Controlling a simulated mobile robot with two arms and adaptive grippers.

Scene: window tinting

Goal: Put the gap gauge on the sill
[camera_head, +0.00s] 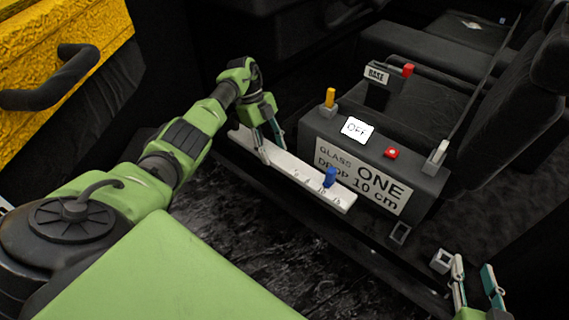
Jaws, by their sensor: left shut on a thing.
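The gap gauge appears to be the long white bar (304,182) with small marks and a blue knob (330,177) near its right end. My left gripper (266,150) is shut on the bar left of its middle, with its fingers pointing down. The bar slants down to the right, along the dark sill (375,268) of the vehicle. I cannot tell whether it touches the sill. My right gripper (477,278) is at the lower right edge, fingers apart, with nothing seen between them.
A dark box (428,188) labelled "GLASS ONE DROP 10 cm" stands behind the bar, with a yellow lever (330,97), a red button (392,153) and an "OFF" plate (357,129). Small square rings (441,261) lie right of the bar.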

